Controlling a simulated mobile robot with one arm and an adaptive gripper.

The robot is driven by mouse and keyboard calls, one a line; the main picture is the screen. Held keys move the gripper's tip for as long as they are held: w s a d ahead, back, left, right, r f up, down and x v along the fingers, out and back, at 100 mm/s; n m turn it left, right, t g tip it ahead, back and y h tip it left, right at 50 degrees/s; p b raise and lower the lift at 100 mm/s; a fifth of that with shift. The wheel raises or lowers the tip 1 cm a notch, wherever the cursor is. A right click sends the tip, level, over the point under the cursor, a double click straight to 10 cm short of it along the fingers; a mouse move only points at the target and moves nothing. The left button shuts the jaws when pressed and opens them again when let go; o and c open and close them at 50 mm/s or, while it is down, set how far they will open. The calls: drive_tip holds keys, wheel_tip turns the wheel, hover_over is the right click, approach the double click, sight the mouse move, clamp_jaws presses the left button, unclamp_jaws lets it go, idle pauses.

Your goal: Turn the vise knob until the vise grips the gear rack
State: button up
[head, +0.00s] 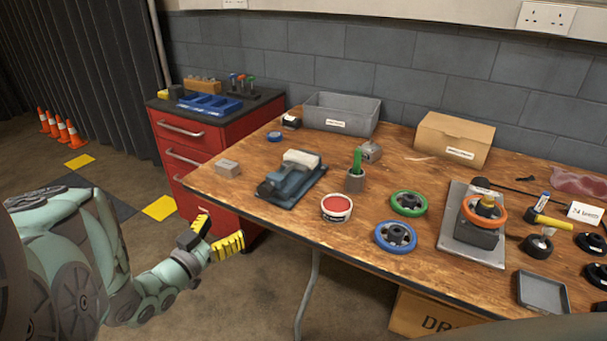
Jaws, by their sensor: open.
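A blue-grey device that looks like the vise (283,188) sits on a dark base plate on the left part of the wooden table. A pale cream block (302,158) lies on its far end; I cannot tell whether this is the gear rack or whether the jaws touch it. The knob cannot be told apart clearly at this size. My gripper (221,232), with yellow ribbed fingers, is open and empty. It is off the table's left front edge, in front of the red cabinet, well apart from the vise.
The table (330,240) also holds a grey block (228,168), red-topped tub (336,207), green wheel (408,203), blue wheel (395,237) and an orange-wheeled device (484,212) on a plate. A red drawer cabinet (190,150) stands behind my gripper.

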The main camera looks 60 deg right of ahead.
sight(263, 193)
drive_tip(key=d+b, duration=0.1)
drive_tip(key=d, duration=0.3)
drive_tip(key=d+b, duration=0.1)
drive_tip(key=d, duration=0.4)
drive_tip(key=d+b, duration=0.2)
drive_tip(key=d, duration=0.3)
drive_tip(key=shift+w+f, duration=0.2)
drive_tip(key=shift+w, duration=0.2)
drive_tip(key=shift+d+r+b, duration=0.15)
drive_tip(key=shift+d+b, duration=0.35)
drive_tip(key=shift+d, duration=0.5)
drive_tip(key=shift+w, duration=0.1)
drive_tip(key=shift+a, duration=0.1)
drive_tip(key=c, duration=1.2)
drive_tip(key=shift+w+m, duration=0.1)
drive_tip(key=shift+m, duration=0.3)
